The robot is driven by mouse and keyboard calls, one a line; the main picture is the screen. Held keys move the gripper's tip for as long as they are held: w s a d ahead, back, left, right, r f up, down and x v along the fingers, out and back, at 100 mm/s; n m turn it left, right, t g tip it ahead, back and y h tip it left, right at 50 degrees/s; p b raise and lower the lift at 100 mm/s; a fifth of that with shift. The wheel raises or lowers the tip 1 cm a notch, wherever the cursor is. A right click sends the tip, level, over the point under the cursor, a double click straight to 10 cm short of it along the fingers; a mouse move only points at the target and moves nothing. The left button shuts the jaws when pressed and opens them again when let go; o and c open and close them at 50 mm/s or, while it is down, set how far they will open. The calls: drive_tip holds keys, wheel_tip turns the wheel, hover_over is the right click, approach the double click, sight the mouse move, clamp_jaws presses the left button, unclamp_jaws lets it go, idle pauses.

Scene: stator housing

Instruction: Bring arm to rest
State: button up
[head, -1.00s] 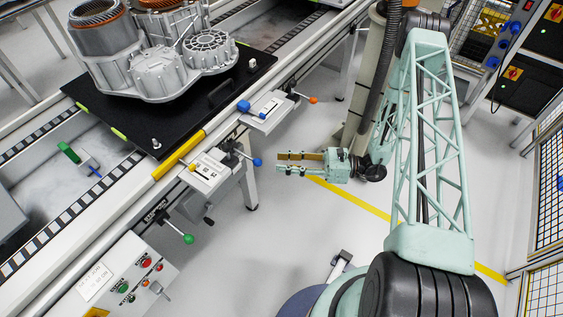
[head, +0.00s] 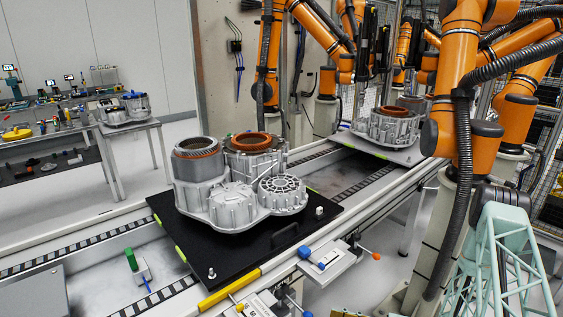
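My mint-green lattice arm (head: 505,265) stands at the bottom right of the head view. Only a yellowish sliver at the bottom edge, probably the top of my gripper (head: 350,313), shows. Its fingers are cut off by the frame, so its opening cannot be seen. It is in front of the conveyor, apart from the grey stator housing (head: 232,205). The housing rests on a black carrier plate (head: 285,237), with copper-wound stators in its upper openings.
The conveyor runs diagonally, with a small side bracket (head: 325,262) and coloured knobs at its near edge. Orange robot arms (head: 460,90) stand at the upper right. A second housing (head: 393,127) sits farther along the line. A workbench (head: 50,160) is at the far left.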

drive_tip(key=s+a+r+n+g+h, duration=0.25)
drive_tip(key=s+r+n, duration=0.2)
drive_tip(key=r, duration=0.65)
drive_tip(key=s+a+r+n+g+h, duration=0.25)
drive_tip(key=r+n+g, duration=0.2)
drive_tip(key=r, duration=0.75)
drive_tip(key=s+a+r+n+g+h, duration=0.1)
drive_tip(key=s+a+r+n+g, duration=0.3)
drive_tip(key=r, duration=0.7)
drive_tip(key=s+d+r+n+t+h, duration=0.4)
drive_tip(key=s+r+n+h, duration=0.1)
drive_tip(key=s+r, duration=0.5)
drive_tip(key=s+d+r+n+t+h, duration=0.4)
drive_tip(key=s+r, duration=0.6)
drive_tip(key=s, duration=0.3)
drive_tip(key=shift+d+r+n+t+h, duration=0.3)
drive_tip(key=shift+d+n+h, duration=0.2)
drive_tip(key=shift+n+h, duration=0.55)
idle(1.3)
